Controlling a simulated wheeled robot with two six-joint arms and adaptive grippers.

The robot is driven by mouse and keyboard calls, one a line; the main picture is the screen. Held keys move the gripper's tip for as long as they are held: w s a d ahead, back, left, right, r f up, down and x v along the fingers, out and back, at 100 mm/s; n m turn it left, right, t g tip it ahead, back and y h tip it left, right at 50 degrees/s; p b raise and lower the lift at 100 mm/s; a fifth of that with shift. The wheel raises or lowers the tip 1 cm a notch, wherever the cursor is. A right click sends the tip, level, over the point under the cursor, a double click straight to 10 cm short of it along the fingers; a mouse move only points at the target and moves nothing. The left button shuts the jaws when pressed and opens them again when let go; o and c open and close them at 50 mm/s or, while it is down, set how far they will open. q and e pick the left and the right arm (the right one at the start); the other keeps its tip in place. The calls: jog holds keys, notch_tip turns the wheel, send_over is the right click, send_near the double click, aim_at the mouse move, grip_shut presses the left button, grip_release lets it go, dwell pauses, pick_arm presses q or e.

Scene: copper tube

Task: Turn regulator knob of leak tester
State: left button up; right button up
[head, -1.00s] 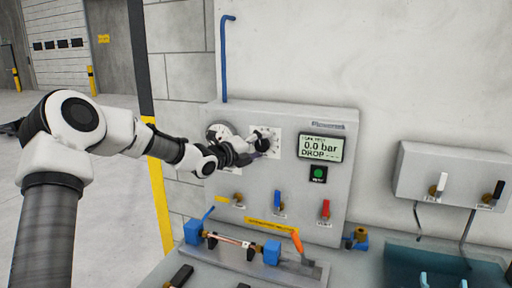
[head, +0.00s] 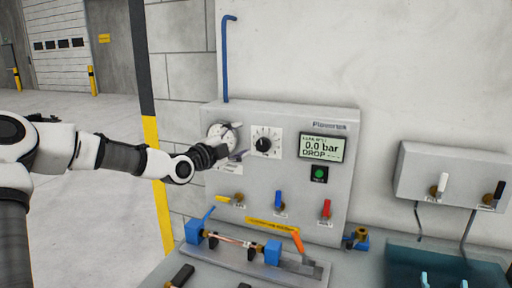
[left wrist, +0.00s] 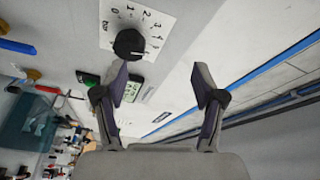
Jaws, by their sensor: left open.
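The leak tester (head: 320,210) is a grey panel on the wall. Its black regulator knob (head: 264,145) sits on a white numbered dial plate, right of a round gauge (head: 222,133). The display (head: 322,147) reads 0.0 bar and DROP. My left gripper (head: 238,154) is in front of the gauge's lower part, left of the knob and apart from it. In the left wrist view the gripper (left wrist: 163,84) is open with nothing between its fingers. The knob (left wrist: 128,43) shows there beyond the left finger, outside the gap. My right gripper is not visible.
Below are yellow, blue and red valve levers (head: 326,208). A copper tube (head: 235,240) lies between blue clamps (head: 272,252) with an orange handle (head: 297,241). A second grey box (head: 455,170) hangs at right above a teal tray (head: 440,262). Open floor lies at left.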

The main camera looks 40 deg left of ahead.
pick_arm(q)
notch_tip(320, 180, up, 3)
jog(key=n+t+y+p, duration=0.1)
jog(key=n+y, duration=0.2)
jog(key=n, duration=0.9)
jog(key=n+g+y+p, duration=0.2)
jog(key=n+y+p, duration=0.3)
jog(key=n, duration=0.4)
send_near(262, 145)
jog(key=w+r+h, duration=0.1)
jog(key=w, duration=0.2)
jog(key=p+x, duration=0.1)
jog(key=x, duration=0.1)
jog(key=a+p+x, duration=0.1)
jog(key=x, duration=0.1)
jog(key=p+x, duration=0.1)
jog(key=x, duration=0.2)
jog(key=shift+s+a+f, duration=0.2)
jog(key=shift+f, duration=0.05)
jog(key=shift+w+f, duration=0.1)
jog(key=shift+w, duration=0.3)
jog(key=shift+s, duration=0.1)
jog(key=shift+c, duration=0.7)
jog(key=c, duration=1)
jog(key=shift+f+n+b, duration=0.15)
jog(key=shift+n+b, duration=0.15)
jog(key=shift+b, duration=0.3)
jog(key=shift+r, duration=0.25)
jog(key=o, duration=1.1)
jog(key=shift+f, duration=0.1)
